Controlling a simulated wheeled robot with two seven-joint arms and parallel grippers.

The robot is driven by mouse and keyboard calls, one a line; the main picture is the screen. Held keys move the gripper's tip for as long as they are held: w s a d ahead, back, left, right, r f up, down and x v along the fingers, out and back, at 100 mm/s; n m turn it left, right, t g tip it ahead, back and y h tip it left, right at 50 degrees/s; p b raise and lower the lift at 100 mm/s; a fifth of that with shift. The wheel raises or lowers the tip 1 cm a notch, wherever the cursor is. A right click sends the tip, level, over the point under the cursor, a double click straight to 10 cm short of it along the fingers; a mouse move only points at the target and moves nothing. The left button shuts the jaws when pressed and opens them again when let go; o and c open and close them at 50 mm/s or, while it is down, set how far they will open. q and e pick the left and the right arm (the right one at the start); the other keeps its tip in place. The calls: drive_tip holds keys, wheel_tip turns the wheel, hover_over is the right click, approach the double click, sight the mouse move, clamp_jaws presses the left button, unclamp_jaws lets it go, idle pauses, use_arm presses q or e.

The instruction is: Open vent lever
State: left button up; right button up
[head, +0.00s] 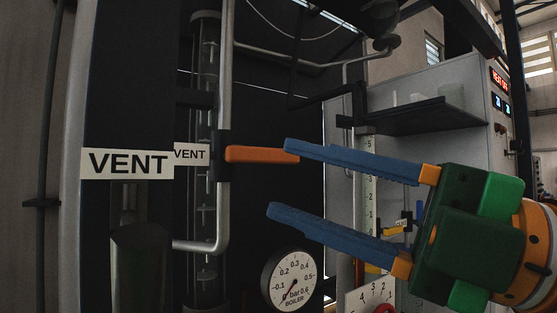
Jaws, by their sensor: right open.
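The orange vent lever (262,154) points right, roughly level, from a dark valve body on a grey vertical pipe (224,80). A small VENT label (191,154) sits left of the lever and a larger VENT label (127,163) is nearer. My right gripper (278,178) comes in from the right with its two blue fingers spread, one above the other. The upper fingertip is at the lever's right end in the picture; I cannot tell whether they touch. Nothing is between the fingers. My left gripper is not in view.
A round boiler gauge (289,280) is below the lever. A dark shelf (423,117) and a numbered vertical scale (368,190) stand behind on the right. Thin pipes cross above. A dark panel (290,110) lies behind the lever.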

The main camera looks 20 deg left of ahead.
sight(282, 157)
drive_tip(key=w+d+r+m+t+h, duration=0.1)
drive_tip(key=d+r+m+t+h, duration=0.2)
drive_tip(key=m+t+h, duration=0.4)
drive_tip(key=shift+n+t, duration=0.4)
drive_tip(key=shift+t, duration=0.3)
drive_tip(key=p+x, duration=0.2)
drive_tip(key=x, duration=0.2)
drive_tip(key=p+x, duration=0.3)
drive_tip(key=x, duration=0.1)
drive_tip(key=shift+w+a+r, duration=0.2)
drive_tip(key=shift+w, duration=0.25)
drive_tip(key=shift+f, duration=0.1)
drive_tip(key=shift+w+a, duration=0.25)
drive_tip(key=shift+a, duration=0.05)
clamp_jaws()
